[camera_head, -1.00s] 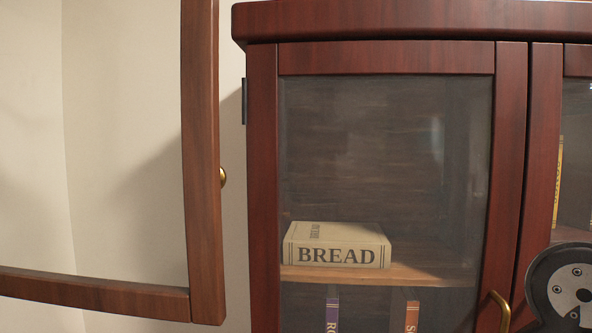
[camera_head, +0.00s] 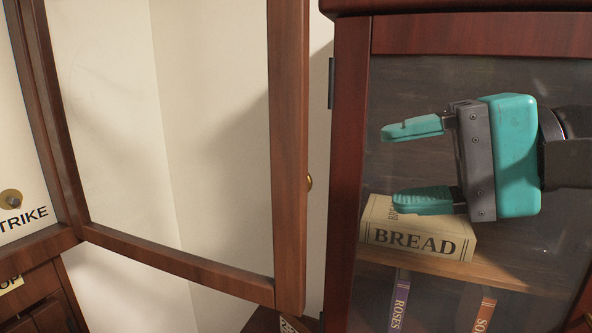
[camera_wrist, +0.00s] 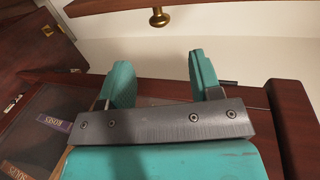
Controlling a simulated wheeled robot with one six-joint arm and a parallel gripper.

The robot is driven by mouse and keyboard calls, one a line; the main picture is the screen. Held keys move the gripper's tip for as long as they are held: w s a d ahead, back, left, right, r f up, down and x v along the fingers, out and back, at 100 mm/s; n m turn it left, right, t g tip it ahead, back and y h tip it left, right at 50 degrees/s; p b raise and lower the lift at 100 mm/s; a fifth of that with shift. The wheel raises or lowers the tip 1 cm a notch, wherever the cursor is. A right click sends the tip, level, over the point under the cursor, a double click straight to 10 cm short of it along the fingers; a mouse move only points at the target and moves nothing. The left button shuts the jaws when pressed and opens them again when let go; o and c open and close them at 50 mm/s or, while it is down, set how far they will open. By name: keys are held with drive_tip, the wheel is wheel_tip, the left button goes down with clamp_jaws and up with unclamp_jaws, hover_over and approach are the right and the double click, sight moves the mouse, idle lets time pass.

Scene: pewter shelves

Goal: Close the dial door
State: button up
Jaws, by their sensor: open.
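An open door with a reddish-brown wooden frame (camera_head: 289,150) and a see-through pane stands at the left of the head view, swung out from the cabinet on the left. I see no dial or dial label on it. Its brass knob (camera_head: 309,183) shows just past its free edge, and also at the top of the wrist view (camera_wrist: 159,17). My gripper (camera_head: 393,166) is open and empty, to the right of this edge, fingers pointing left toward it. In the wrist view my gripper (camera_wrist: 160,68) has the knob beyond and between its fingertips, with a gap.
A shut glass-fronted cabinet (camera_head: 345,160) stands behind my gripper, with a BREAD book (camera_head: 425,238) and upright books inside. At far left is a panel with a STRIKE label (camera_head: 24,220) and a round knob (camera_head: 11,197). Pale wall shows between the cabinets.

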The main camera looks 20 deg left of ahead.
sight(311, 180)
drive_tip(key=p+x, duration=0.2)
drive_tip(key=x, duration=0.9)
drive_tip(key=shift+a+f+p, duration=0.15)
drive_tip(key=shift+a+p, duration=0.15)
drive_tip(key=shift+a, duration=0.05)
clamp_jaws()
drive_tip(key=shift+s, duration=0.1)
